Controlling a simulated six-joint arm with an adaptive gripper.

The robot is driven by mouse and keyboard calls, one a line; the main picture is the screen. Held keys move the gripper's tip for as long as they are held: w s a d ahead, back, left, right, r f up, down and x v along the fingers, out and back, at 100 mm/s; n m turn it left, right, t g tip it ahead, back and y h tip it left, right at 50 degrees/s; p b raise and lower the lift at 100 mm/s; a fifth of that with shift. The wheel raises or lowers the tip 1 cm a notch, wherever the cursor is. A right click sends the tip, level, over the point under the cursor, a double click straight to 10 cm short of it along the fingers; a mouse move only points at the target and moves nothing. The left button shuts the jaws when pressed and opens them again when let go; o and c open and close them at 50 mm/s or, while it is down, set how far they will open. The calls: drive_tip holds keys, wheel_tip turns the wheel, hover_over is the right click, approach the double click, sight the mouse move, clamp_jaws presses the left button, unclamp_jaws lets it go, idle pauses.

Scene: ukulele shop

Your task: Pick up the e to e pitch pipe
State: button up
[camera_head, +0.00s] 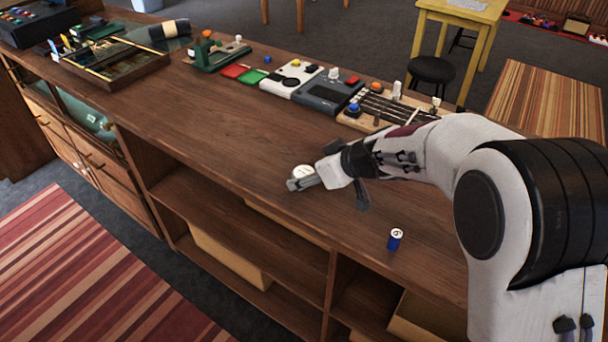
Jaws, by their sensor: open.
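A small round pale disc (302,171), which looks like the pitch pipe, lies on the wooden counter (235,135). Its near side is partly hidden by my gripper, and any lettering on it is too small to read. My gripper (331,191) is open, low over the counter. One finger is in front of the disc and the other is spread to the right. I cannot tell whether the gripper touches the disc. Nothing shows held between the fingers.
A blue cylinder with a white top (395,239) stands right of my gripper near the counter's front edge. A white pedal box (291,78), a dark device (328,94) and a fretted board (385,108) line the back. The counter left of the disc is clear.

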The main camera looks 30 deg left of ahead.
drive_tip(key=c, duration=1.2)
drive_tip(key=shift+o, duration=0.2)
drive_tip(key=shift+r, duration=0.2)
drive_tip(key=shift+r, duration=1.65)
drive_tip(key=s+d, duration=0.1)
drive_tip(key=d, duration=0.5)
drive_tip(key=s+d, duration=0.1)
drive_tip(key=d, duration=0.4)
drive_tip(key=s+d, duration=0.2)
drive_tip(key=d, duration=0.4)
drive_tip(key=shift+d, duration=0.35)
